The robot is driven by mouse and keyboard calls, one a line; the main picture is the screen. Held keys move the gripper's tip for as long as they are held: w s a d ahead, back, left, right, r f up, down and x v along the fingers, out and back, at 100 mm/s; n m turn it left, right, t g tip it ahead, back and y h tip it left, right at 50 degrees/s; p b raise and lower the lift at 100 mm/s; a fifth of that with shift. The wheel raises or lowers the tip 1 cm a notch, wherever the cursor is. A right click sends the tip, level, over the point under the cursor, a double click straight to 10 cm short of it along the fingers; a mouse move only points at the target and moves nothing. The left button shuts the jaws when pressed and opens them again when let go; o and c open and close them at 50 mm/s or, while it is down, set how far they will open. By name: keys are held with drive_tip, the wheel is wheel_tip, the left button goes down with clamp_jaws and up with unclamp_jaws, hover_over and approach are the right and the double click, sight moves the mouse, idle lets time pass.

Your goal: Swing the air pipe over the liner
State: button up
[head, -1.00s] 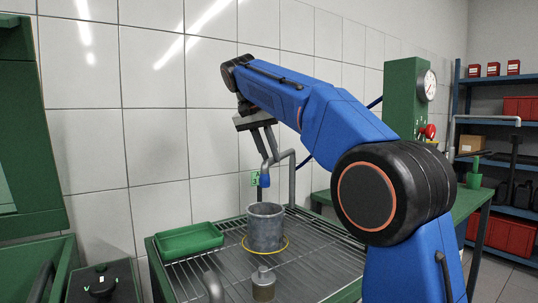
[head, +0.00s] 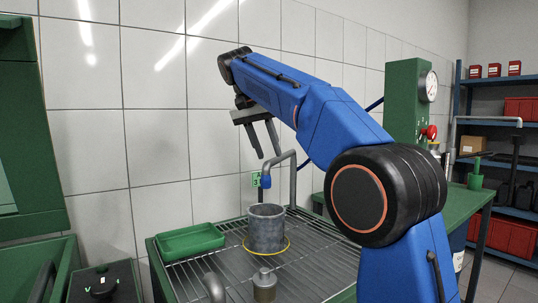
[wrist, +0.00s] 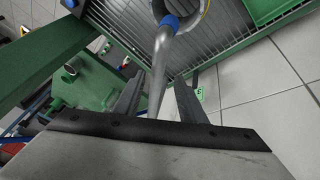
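The air pipe (head: 292,182) is a grey tube that rises behind the rack, bends over and ends in a blue nozzle (head: 265,182) pointing down. The nozzle appears above the liner (head: 266,230), a grey open cylinder upright on the rack with a yellow ring around its base. In the wrist view the blue nozzle (wrist: 170,22) overlaps the edge of the liner's opening. My gripper (head: 267,156) is above the pipe's bend, fingers pointing down and apart. In the wrist view the pipe (wrist: 161,65) runs beneath the gap between the fingers, with nothing visibly held.
A green tray (head: 190,240) lies left of the liner on the wire rack (head: 215,272). A small metal part (head: 264,283) stands in front of the liner. A green press with a gauge (head: 405,100) stands at right. A tiled wall is close behind.

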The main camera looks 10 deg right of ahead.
drive_tip(key=shift+v, duration=2.65)
